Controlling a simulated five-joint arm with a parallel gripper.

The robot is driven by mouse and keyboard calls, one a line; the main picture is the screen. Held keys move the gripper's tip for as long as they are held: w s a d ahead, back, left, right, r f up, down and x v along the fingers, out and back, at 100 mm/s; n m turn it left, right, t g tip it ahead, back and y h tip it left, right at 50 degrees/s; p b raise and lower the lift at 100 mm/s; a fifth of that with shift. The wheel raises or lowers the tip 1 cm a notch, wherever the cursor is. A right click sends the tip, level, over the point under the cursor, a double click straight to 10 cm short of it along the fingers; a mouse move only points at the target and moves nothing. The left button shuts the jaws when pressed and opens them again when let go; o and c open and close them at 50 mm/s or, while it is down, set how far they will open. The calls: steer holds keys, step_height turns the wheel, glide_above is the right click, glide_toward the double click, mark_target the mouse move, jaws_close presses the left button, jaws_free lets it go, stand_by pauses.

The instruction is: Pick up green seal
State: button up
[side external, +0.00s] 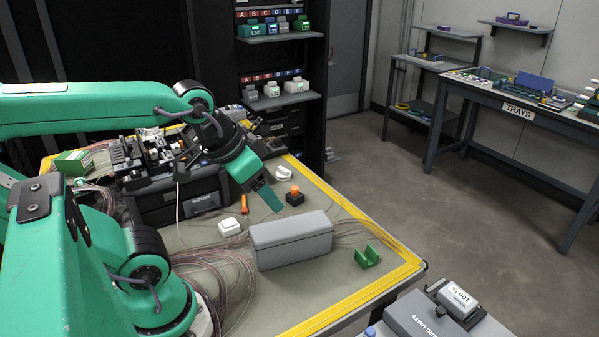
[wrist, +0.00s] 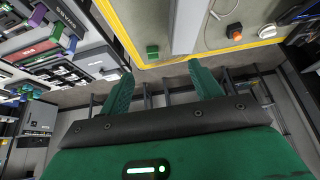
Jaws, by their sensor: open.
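The green seal (side external: 367,257) is a small U-shaped green piece on the table, right of the long grey box and near the yellow-striped edge. In the wrist view the green seal (wrist: 153,52) appears as a small green block beyond the fingers. My gripper (side external: 271,203) hangs above the table behind the grey box, tilted downward. It is apart from the seal, to its left and farther back. In the wrist view my gripper (wrist: 163,80) has its two green fingers spread with nothing between them.
The grey box (side external: 291,243) lies between my gripper and the seal, with cables at both ends. A white piece (side external: 230,227), an orange-topped black button (side external: 294,196) and a white ring (side external: 283,174) are nearby. The splicing machine (side external: 165,165) stands at the back left.

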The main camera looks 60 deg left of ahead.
steer(key=w+m, duration=0.1)
steer(key=m+g, duration=0.6)
steer(key=m, duration=1.3)
glide_above(367, 251)
steer(key=s+d, duration=0.1)
step_height(367, 251, down, 17)
steer(key=shift+s+d+f, duration=0.1)
steer(key=shift+d+f, duration=0.05)
steer(key=shift+f, duration=3.65)
steer(key=c, duration=1)
steer(key=shift+c, duration=0.2)
steer(key=shift+r, duration=0.15)
steer(key=shift+c, duration=0.2)
